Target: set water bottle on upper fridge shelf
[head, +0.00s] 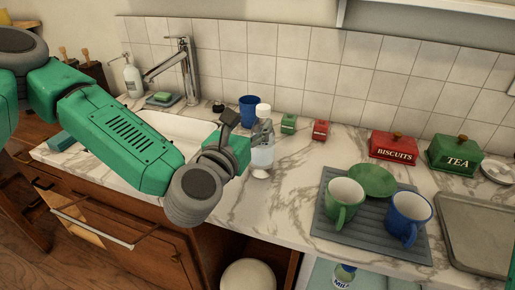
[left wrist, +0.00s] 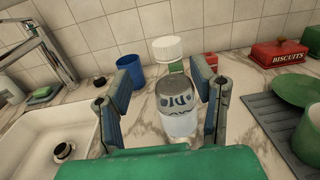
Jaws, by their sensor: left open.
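The water bottle (head: 262,152) stands upright on the marble counter, just right of the sink, with a white cap and a clear body. In the left wrist view the bottle (left wrist: 178,100) is between the two fingers, with dark lettering on it. My left gripper (head: 248,132) is open around the bottle, one finger on each side; I cannot tell whether either touches it. It also shows in the left wrist view (left wrist: 162,98). The fridge shelf cannot be made out for certain; an open lit space (head: 318,276) with a milk bottle (head: 344,275) shows below the counter. My right gripper is not in view.
A blue cup (head: 249,111) stands close behind the bottle. Small green (head: 288,124) and red (head: 320,130) boxes are to the right. A grey mat (head: 327,225) holds a green mug (head: 343,203), a blue mug (head: 408,218) and a green plate (head: 372,180). The sink (head: 190,128) lies left.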

